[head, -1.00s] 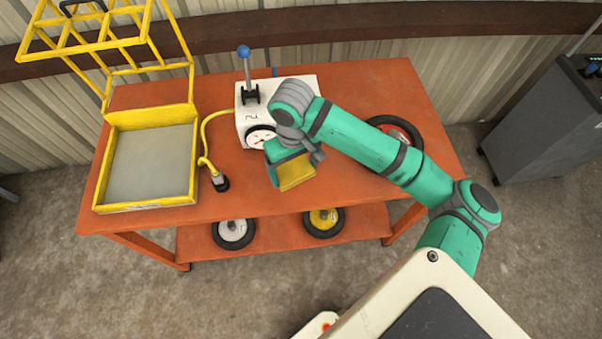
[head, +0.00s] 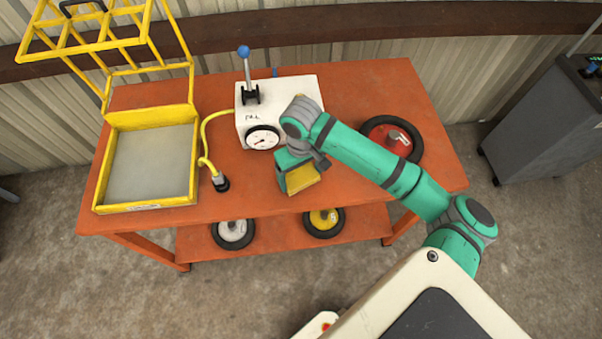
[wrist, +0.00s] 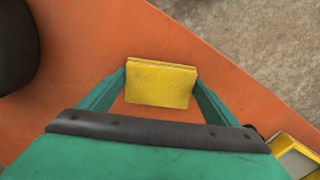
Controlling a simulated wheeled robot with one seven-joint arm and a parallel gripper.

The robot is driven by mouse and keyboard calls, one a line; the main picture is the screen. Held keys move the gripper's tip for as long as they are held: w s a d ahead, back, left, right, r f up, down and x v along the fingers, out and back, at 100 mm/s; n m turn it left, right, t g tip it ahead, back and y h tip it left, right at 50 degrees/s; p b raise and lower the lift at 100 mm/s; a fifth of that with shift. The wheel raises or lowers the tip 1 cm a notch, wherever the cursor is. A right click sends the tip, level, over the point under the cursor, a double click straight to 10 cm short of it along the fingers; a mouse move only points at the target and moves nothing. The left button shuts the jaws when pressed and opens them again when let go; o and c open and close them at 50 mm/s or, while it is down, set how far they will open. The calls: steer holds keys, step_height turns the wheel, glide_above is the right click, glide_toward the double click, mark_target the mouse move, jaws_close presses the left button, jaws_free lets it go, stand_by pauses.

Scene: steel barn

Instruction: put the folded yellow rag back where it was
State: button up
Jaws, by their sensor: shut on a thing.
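The folded yellow rag (head: 303,179) is in my gripper (head: 298,172), over the front middle of the orange bench. In the wrist view the rag (wrist: 160,84) sits between the two green fingers of my gripper (wrist: 160,92), which touch its left and right edges. The orange bench top (wrist: 85,85) shows behind the rag. I cannot tell how far the rag is above the bench. In the head view part of the rag is hidden by my gripper.
A white box with a gauge and blue-knobbed lever (head: 285,96) stands behind my gripper. A red wheel (head: 377,132) lies to the right. A yellow-framed tray (head: 104,165) and a hose end (head: 221,183) are to the left. The bench's front strip (head: 370,190) is clear.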

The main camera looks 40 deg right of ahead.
mark_target(301, 176)
steer(key=o, duration=0.9)
steer(key=shift+o, duration=0.2)
step_height(301, 176, up, 12)
steer(key=shift+r, duration=0.15)
